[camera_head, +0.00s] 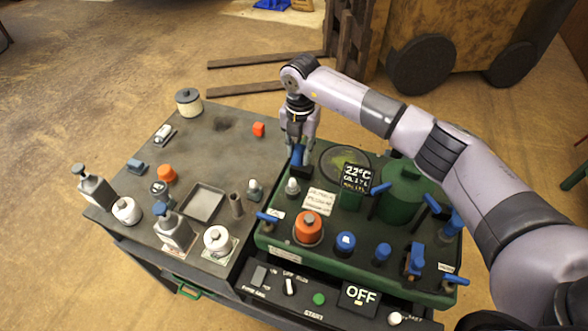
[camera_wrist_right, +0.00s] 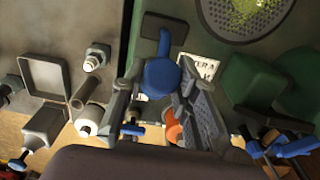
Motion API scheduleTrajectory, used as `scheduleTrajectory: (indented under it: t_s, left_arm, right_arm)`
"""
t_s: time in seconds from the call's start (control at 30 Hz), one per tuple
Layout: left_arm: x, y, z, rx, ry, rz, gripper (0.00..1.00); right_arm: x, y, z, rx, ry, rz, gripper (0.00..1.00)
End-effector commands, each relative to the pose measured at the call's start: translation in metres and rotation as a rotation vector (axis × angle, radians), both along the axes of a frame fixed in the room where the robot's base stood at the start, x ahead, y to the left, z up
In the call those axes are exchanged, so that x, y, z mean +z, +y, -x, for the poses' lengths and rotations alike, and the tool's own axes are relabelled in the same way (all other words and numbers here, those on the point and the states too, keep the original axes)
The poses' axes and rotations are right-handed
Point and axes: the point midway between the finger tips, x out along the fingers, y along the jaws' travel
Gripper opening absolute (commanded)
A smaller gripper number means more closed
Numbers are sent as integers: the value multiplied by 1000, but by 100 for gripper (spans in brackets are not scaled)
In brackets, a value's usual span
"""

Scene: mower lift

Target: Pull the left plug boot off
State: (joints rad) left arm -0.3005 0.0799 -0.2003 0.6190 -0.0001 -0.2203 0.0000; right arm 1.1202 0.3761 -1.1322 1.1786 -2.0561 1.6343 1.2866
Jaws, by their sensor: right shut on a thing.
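My right gripper (camera_head: 298,138) points down at the back left corner of the green mower deck (camera_head: 262,240). Its fingers are shut on a blue plug boot (camera_head: 298,156), which also shows between the fingers in the right wrist view (camera_wrist_right: 161,77). The boot's curved blue tail points up in the wrist view. A white-topped plug (camera_head: 292,187) stands just in front of the boot in the head view. I cannot tell whether the boot still touches anything beneath it. My left gripper is not in view.
An orange cap (camera_head: 308,226), several blue knobs and a black display sign (camera_head: 357,178) stand on the deck. A grey bench (camera_head: 215,145) on the left holds bottles, a square tray (camera_head: 203,203) and small parts. Its back middle is mostly free.

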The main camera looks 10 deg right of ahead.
Motion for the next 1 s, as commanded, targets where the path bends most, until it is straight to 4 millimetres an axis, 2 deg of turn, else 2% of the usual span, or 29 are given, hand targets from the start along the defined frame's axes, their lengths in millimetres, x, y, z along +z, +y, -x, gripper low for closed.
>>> scheduleTrajectory:
  t_s: [0.73,1.0]
  left_arm:
    - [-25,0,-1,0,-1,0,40]
    - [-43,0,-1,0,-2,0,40]
  right_arm:
    - [-2,-20,-27,-2,2,3,17]
    - [-8,-29,-40,-3,3,5,17]
